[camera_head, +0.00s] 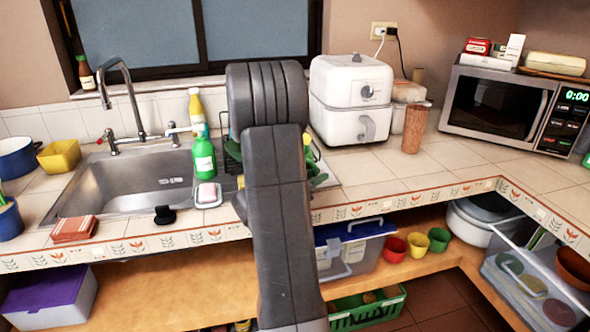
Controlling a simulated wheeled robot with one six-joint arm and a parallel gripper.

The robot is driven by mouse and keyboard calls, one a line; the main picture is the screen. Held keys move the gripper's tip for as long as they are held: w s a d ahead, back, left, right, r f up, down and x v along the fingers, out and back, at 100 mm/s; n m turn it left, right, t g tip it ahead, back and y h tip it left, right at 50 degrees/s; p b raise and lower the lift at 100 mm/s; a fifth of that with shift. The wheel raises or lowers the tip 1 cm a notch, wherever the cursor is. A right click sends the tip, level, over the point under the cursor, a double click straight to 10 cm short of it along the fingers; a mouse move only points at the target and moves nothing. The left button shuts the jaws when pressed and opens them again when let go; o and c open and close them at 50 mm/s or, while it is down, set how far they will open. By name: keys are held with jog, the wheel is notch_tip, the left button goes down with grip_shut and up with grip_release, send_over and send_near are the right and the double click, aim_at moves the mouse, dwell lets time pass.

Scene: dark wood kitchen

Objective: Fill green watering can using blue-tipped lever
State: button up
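The metal faucet (128,92) stands behind the steel sink (130,190), with its tall spout curving over to the left. A left lever (108,143) has a small red tip. A right lever (174,130) reaches toward the bottles; I cannot make out a blue tip on it. I cannot identify a green watering can. Some green shapes (318,180) show beside my arm near a dark dish rack, mostly hidden. My grey arm rises through the middle of the view, and my gripper is not in view.
A green bottle (204,155), a yellow bottle (195,108) and a sponge dish (208,196) crowd the sink's right side. A yellow container (60,157) and blue pot (18,158) stand left. A white air fryer (351,100) stands right of my arm. Counter before the microwave (492,106) is clear.

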grip_shut()
notch_tip(320, 180, up, 10)
jog(key=shift+p, duration=0.35)
